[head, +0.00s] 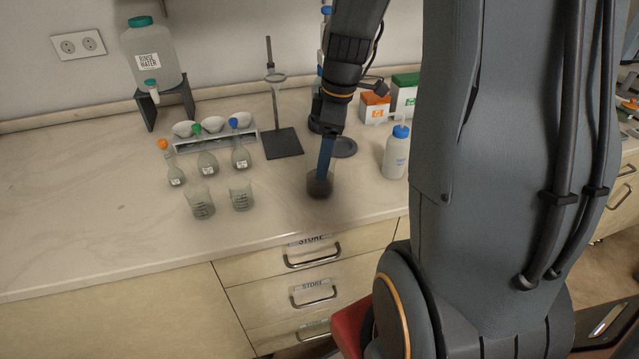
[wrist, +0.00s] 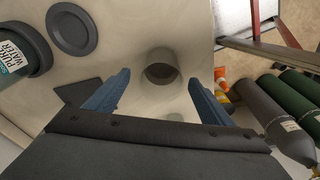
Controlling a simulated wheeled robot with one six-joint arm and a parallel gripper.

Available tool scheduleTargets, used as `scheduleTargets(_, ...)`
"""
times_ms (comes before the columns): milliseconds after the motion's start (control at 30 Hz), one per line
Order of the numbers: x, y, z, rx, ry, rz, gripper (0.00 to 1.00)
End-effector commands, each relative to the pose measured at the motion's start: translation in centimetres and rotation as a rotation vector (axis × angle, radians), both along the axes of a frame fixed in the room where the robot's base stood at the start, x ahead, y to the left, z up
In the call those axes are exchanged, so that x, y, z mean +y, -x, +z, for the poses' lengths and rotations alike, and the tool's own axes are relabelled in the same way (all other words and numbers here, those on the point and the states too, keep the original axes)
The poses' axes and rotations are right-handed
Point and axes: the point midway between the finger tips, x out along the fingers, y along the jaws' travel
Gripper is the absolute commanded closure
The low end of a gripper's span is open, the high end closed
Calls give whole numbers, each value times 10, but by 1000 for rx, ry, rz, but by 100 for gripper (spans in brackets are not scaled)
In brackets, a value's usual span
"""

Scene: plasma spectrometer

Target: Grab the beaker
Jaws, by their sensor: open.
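A clear glass beaker (head: 319,187) with a dark-looking bottom stands upright on the bench near its front edge. In the wrist view the beaker (wrist: 161,70) lies between the lines of my two blue fingers, near the tips. My gripper (head: 325,165) points down at this beaker and its fingers overlap the beaker's rim in the head view. My gripper (wrist: 159,78) is open and empty, with a gap on both sides of the beaker. How far the fingertips reach down beside the glass is unclear. Two other beakers, left (head: 201,204) and right (head: 240,197), stand further left.
Several stoppered flasks (head: 208,164) stand behind the other beakers. A stand with a dark base (head: 284,144) is behind left of my gripper. A blue-capped bottle (head: 396,155) stands to the right, and a dark round disc (head: 344,147) lies behind. Bench drawers (head: 310,258) are below the front edge.

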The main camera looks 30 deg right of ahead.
Motion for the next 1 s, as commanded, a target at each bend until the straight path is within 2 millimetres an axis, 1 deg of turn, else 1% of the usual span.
scheduleTargets(100,2,0,-12,4,-1,0,25)
scheduleTargets(333,6,-1,-28,4,-2,-1,25)
scheduleTargets(633,14,-5,-61,4,-1,-5,25)
scheduleTargets(800,14,-6,-70,2,0,-5,25)
scheduleTargets(1000,14,-7,-70,1,0,-5,25)
